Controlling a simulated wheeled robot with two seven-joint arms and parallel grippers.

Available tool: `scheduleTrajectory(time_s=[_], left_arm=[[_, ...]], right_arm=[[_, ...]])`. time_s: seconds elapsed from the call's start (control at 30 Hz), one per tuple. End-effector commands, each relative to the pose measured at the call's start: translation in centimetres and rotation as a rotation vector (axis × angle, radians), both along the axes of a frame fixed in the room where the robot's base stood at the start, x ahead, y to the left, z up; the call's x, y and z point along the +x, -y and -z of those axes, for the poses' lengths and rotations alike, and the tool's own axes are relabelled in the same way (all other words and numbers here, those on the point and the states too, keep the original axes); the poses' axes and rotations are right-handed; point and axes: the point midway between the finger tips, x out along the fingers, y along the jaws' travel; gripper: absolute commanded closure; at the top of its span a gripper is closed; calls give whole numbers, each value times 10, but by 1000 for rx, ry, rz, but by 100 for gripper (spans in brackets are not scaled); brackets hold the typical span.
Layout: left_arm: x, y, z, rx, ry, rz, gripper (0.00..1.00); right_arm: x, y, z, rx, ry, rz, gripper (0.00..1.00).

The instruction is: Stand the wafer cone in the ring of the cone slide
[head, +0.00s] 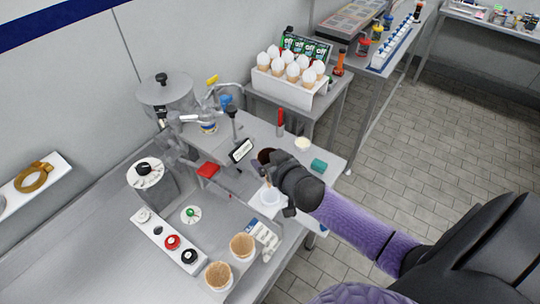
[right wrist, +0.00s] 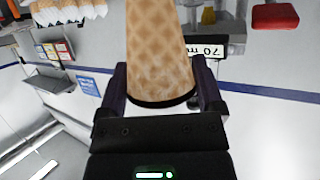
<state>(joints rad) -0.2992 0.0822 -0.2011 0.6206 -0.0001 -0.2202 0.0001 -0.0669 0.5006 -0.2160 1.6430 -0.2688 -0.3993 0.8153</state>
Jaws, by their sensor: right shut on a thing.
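My right gripper (head: 272,184) is shut on a tan wafer cone (right wrist: 160,55). In the right wrist view the cone stands between the two fingers, its waffle pattern clear and its upper end cut off by the picture's edge. In the head view only a small tan part of it shows beside the dark fingers. A pale, whitish fitting (head: 268,198) lies just below the gripper; it may be the cone slide, but its ring is not clear. I cannot tell whether the cone touches it. My left gripper is not in view.
A red block (head: 208,170), a label sign (head: 241,150) and a dark brown round thing (head: 265,156) are near the gripper.

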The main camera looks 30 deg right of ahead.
Motion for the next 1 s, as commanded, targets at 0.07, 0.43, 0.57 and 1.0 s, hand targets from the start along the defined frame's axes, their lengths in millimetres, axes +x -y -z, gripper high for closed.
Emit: scheduleTrajectory(time_s=[0.07,0.43,0.57,1.0], left_arm=[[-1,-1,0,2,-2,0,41],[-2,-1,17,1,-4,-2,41],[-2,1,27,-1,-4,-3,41],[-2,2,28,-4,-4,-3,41]], right_arm=[[0,0,0,1,0,1,38],[-1,0,25,2,1,3,38],[0,0,37,1,1,3,38],[0,0,39,1,2,3,38]])
